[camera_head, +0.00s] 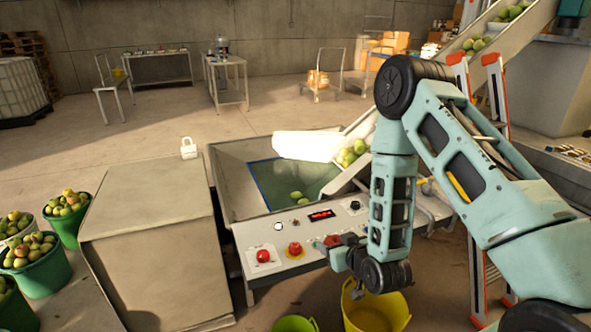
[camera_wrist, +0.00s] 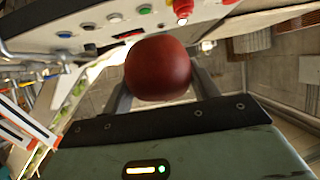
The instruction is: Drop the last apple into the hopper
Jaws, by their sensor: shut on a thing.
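A dark red apple (camera_wrist: 158,68) fills the middle of the wrist view, between the two fingers of my gripper (camera_wrist: 160,88). My gripper is shut on it. In the head view my gripper (camera_head: 338,250) hangs low in front of the control panel, and the apple (camera_head: 332,240) shows there as a small red patch, partly hidden. My gripper is on the near side of the panel, outside the hopper.
The control panel (camera_head: 340,230) has red buttons and a display along the hopper's front. A grey box (camera_head: 150,235) stands left. Green buckets (camera_head: 38,275) of apples stand far left. A yellow bucket (camera_head: 375,313) is below my gripper.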

